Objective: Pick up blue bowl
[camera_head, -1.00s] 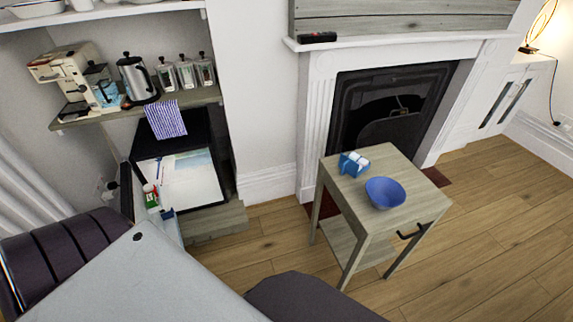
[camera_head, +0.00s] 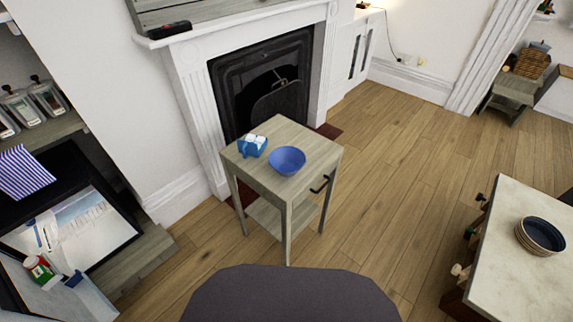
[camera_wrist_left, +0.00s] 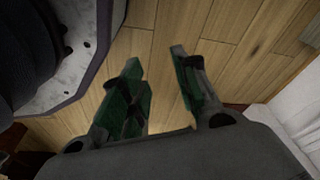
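The blue bowl (camera_head: 287,160) stands upright on top of a small grey-wood side table (camera_head: 310,137) in the head view. It looks empty and sits close to the table's front edge. My left gripper (camera_wrist_left: 154,62) shows in the left wrist view with its two green-padded fingers apart. Nothing is between them, only wooden floor behind. The bowl is not in the left wrist view. Neither gripper shows in the head view.
A blue holder with white rolled items (camera_head: 252,146) stands left of the bowl on the same table. A fireplace (camera_head: 262,85) is behind it. A pale-topped table (camera_head: 520,262) with dark stacked bowls (camera_head: 540,236) is at right. Wooden floor (camera_head: 385,190) between is clear.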

